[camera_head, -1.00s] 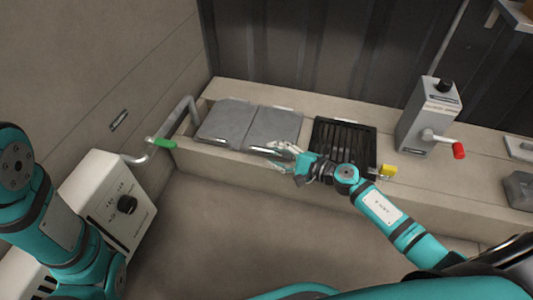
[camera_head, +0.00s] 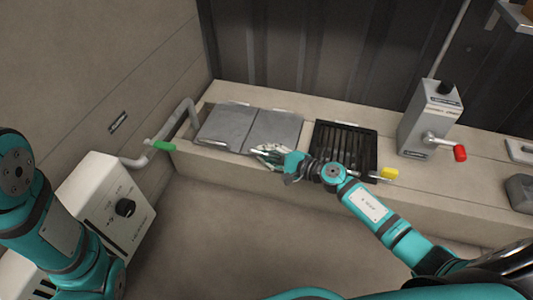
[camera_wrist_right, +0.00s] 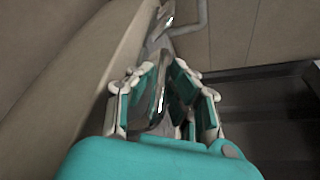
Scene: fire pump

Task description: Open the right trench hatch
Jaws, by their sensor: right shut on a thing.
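The right trench hatch (camera_head: 276,130) is a grey metal plate lying on the trench, beside the left hatch (camera_head: 227,124). It looks flat. My right gripper (camera_head: 266,152) is at its front edge, coming in from the right. In the right wrist view my right gripper (camera_wrist_right: 168,82) has its fingers shut around a shiny metal part at the hatch's front edge. The fingers partly hide this part, so its full shape cannot be told. My left arm shows at the left, but its gripper is out of view.
A grey box with a red-ended crank (camera_head: 430,120) stands further right. The floor in front is clear.

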